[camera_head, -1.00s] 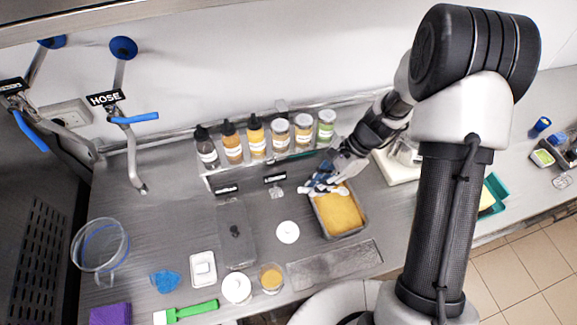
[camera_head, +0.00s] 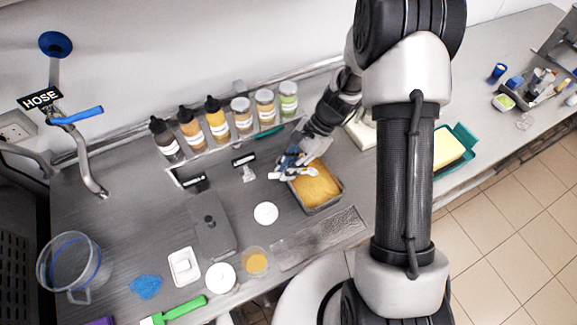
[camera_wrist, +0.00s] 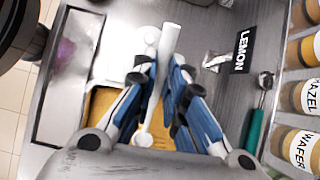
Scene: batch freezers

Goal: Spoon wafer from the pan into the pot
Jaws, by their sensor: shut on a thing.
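The pan (camera_head: 338,201) is a grey rectangular tray filled with golden wafer (camera_head: 315,186). In the wrist view the wafer (camera_wrist: 102,104) is partly hidden behind my fingers. My gripper (camera_head: 290,165) is at the pan's back left edge. In the wrist view my gripper (camera_wrist: 155,80) is shut on a slim white spoon (camera_wrist: 169,42), whose lower end is over the wafer; I cannot tell whether it carries any. A clear round vessel with a handle (camera_head: 70,262), perhaps the pot, stands at the far left. A small clear cup (camera_head: 256,262) holds golden contents.
Several labelled bottles and jars (camera_head: 242,113) line the back; a WAFER jar (camera_wrist: 303,150) shows in the wrist view. A grey lidded box (camera_head: 211,226), white lids and a green-handled brush (camera_head: 178,309) lie between pan and vessel. A hose tap (camera_head: 90,170) stands behind the vessel.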

